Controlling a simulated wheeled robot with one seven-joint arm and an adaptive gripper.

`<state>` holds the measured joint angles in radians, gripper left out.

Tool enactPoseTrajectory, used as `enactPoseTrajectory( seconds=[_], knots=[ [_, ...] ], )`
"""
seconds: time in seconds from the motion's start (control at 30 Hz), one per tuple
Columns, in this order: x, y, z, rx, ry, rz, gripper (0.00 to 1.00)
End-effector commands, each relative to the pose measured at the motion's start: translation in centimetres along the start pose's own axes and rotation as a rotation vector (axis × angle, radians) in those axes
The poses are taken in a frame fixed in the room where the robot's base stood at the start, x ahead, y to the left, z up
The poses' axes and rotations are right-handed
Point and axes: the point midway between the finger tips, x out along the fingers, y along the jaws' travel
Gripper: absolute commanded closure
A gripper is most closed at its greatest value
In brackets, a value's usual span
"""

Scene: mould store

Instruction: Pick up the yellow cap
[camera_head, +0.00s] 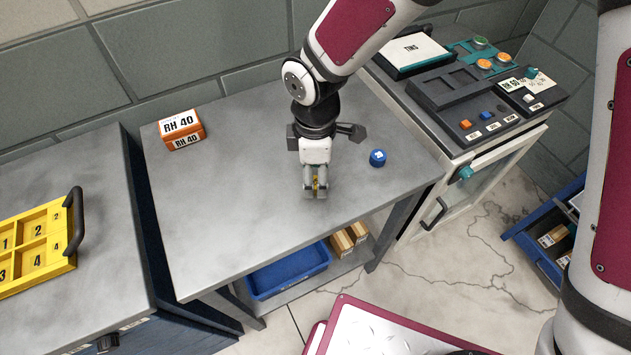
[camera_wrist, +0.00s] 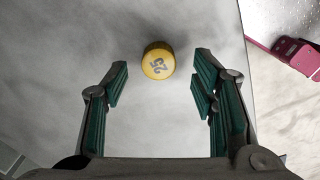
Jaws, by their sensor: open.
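The yellow cap (camera_wrist: 158,62) stands on the grey table (camera_head: 225,225), with dark marks that look like "25" on its top. In the wrist view it lies a little beyond my fingertips, between their lines and nearer the middle. My gripper (camera_wrist: 158,78) is open and empty, with green pads on both fingers. In the head view my gripper (camera_head: 316,192) points down over the table's front middle and hides most of the cap; only a small bit of yellow shows between the fingers. I cannot tell the exact height of the fingers above the table.
A blue cap (camera_head: 377,158) stands to the right of my gripper. An orange box (camera_head: 181,130) marked "RH 40" is at the back left. A cabinet with a control panel (camera_head: 480,125) adjoins on the right. A yellow numbered tray (camera_head: 35,245) lies on the left bench.

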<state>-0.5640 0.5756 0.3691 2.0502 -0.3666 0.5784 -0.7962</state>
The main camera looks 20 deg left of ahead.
Motion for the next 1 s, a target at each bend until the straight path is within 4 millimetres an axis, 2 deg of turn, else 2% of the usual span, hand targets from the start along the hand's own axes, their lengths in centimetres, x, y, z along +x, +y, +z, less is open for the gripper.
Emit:
enactPoseTrajectory(
  seconds=[0.1, 0.2, 0.47, 0.5, 0.63, 0.67, 1.0],
  knots=[
    [1.7, 0.0, 0.0, -0.002, -0.002, -0.002, 0.47],
    [2.6, 0.1, 0.1, 0.0, -0.001, -0.001, 0.47],
    [2.8, 0.1, 0.1, 0.0, -0.001, 0.001, 0.47],
    [2.8, 0.1, 0.1, 0.0, -0.001, 0.001, 0.52],
    [2.8, 0.1, 0.1, 0.0, -0.001, 0.001, 0.81],
    [2.8, 0.1, 0.1, 0.0, -0.001, 0.0, 0.85],
    [2.7, 0.1, 0.1, 0.0, -0.001, 0.001, 0.85]
  ],
)
